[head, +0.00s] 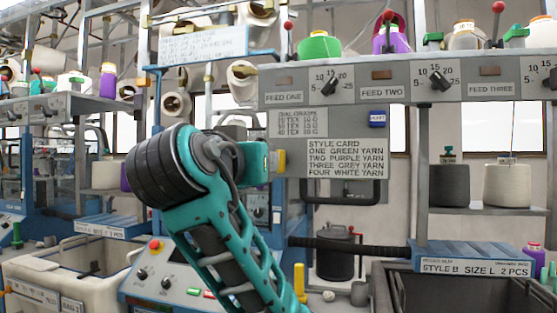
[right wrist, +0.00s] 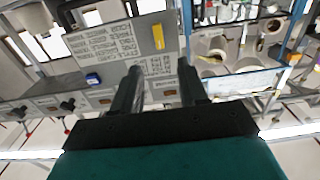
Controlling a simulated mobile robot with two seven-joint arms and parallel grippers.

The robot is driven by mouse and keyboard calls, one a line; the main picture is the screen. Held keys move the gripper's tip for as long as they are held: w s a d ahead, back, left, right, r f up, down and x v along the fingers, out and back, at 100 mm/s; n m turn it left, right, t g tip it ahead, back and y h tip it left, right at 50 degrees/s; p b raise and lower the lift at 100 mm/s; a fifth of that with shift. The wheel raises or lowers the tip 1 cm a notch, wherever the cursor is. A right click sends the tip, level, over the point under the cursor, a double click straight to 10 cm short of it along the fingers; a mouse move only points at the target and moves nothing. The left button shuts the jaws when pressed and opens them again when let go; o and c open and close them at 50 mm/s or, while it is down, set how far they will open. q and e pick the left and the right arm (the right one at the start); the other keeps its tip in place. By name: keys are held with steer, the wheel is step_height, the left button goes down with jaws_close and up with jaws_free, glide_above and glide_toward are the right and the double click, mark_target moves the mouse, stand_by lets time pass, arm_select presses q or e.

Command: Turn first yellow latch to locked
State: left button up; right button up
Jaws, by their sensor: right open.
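A small yellow latch (right wrist: 158,37) stands upright on the grey feed panel (right wrist: 165,15) in the right wrist view, which is upside down. In the head view the yellow latch (head: 281,161) shows at the left of the style card, close beside my right arm's teal end. My right gripper (right wrist: 160,70) is open, with its two dark fingers apart and nothing between them. The latch appears beyond the fingertips, roughly between them; I cannot tell the gap in depth. In the head view the fingers are hidden. My left gripper is not in view.
The style card (head: 340,158) and a blue tag (head: 377,119) are on the panel. Feed dials (head: 331,85) and yarn cones (head: 320,46) sit above. A black handle (head: 343,190) juts out below the card. A blue control box (head: 165,275) stands lower left.

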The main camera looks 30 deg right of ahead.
mark_target(283, 161)
steer(key=p+x, duration=0.2)
steer(key=x, duration=1)
steer(key=shift+w+d, duration=0.15)
steer(key=shift+d, duration=0.2)
steer(key=shift+r, duration=0.1)
steer(key=shift+c, duration=0.3)
jaws_close()
